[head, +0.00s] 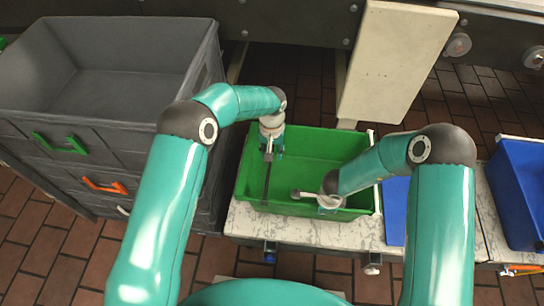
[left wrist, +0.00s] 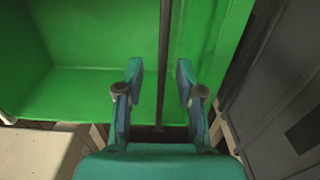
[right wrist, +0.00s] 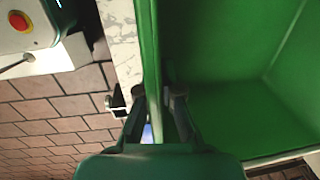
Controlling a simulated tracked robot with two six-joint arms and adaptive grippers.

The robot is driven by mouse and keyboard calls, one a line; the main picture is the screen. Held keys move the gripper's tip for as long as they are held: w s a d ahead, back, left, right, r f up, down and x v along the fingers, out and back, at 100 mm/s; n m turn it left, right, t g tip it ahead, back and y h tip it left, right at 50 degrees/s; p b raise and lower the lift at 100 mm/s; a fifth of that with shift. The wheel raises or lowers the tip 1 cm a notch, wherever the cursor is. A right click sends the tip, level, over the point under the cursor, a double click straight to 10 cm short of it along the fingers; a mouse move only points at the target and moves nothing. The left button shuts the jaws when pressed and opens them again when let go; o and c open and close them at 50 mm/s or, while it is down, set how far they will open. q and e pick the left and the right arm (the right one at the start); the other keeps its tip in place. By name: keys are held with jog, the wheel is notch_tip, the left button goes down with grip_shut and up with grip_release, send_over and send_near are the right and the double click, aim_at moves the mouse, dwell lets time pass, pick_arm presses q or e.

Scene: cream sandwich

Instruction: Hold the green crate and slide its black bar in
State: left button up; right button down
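The green crate (head: 312,150) sits on a worn white bench, open side up. The thin black bar (head: 267,183) is at the crate's left end. It shows as a dark upright strip in the left wrist view (left wrist: 164,55). My left gripper (head: 271,148) is over the crate's left part. Its fingers (left wrist: 159,85) are open on both sides of the bar, with gaps showing. My right gripper (head: 328,203) is at the crate's near wall. Its fingers (right wrist: 158,95) straddle that wall (right wrist: 152,45) closely and look shut on it. The bar's ends are not clear.
Stacked grey crates (head: 120,90) with green and orange handles stand close on the left. A blue panel (head: 396,215) lies right of the green crate, and a blue crate (head: 522,185) is farther right. A cream post (head: 392,62) rises behind. The bench front (head: 300,231) shows bare.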

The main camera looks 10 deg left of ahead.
pick_arm(q)
notch_tip(320, 180, up, 8)
jog(key=shift+r, duration=0.25)
pick_arm(e)
jog(key=c, duration=1.2)
grip_release()
jog(key=shift+o, duration=0.2)
pick_arm(q)
notch_tip(320, 180, up, 9)
jog(key=p, duration=0.9)
pick_arm(e)
notch_tip(320, 180, up, 9)
jog(key=s, duration=0.1)
jog(key=o, duration=0.6)
jog(key=shift+c, duration=0.2)
